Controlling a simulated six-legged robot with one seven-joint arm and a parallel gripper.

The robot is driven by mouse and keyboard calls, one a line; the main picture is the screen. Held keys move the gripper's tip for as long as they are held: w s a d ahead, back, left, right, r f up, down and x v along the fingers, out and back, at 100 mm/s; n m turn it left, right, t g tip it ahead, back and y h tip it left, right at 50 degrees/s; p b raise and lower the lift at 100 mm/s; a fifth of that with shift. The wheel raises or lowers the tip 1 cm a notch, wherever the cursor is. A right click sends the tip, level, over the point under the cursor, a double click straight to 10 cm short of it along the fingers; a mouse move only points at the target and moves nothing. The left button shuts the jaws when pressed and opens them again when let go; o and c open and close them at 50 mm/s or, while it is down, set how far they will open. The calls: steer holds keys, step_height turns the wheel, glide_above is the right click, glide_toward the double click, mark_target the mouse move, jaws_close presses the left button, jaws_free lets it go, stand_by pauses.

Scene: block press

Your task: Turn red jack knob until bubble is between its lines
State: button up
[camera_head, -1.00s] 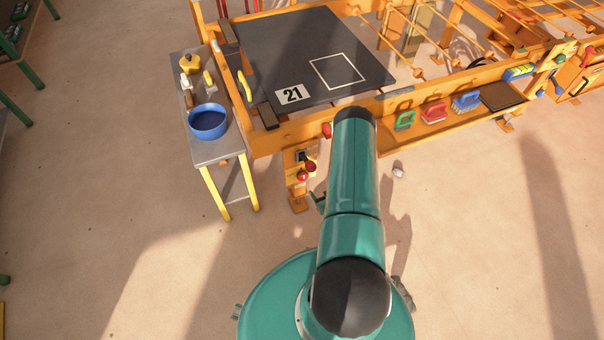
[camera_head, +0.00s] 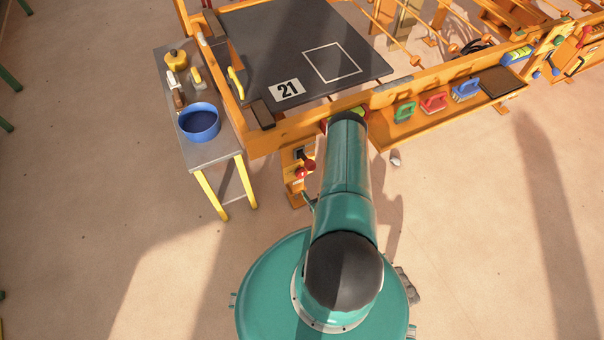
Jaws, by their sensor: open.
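Red knobs (camera_head: 304,171) show on the front leg of the orange press frame (camera_head: 292,188), just left of my teal arm. I cannot tell from this view which one is the jack knob. A small yellow-green piece (camera_head: 358,112) peeks out past the far end of my arm on the frame's front rail. It may be part of the level, but no bubble or lines can be made out. My gripper is hidden behind my own arm, which reaches forward to the front rail.
A dark bed plate (camera_head: 300,50) marked 21 tops the frame. A grey side table (camera_head: 207,152) at left holds a blue bowl (camera_head: 199,123). A shelf with green, red and blue handled blocks (camera_head: 434,102) is at right. The floor in front is open.

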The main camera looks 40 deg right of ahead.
mark_target(302, 174)
steer(key=x, duration=1.2)
steer(key=shift+f, duration=0.1)
steer(key=c, duration=1)
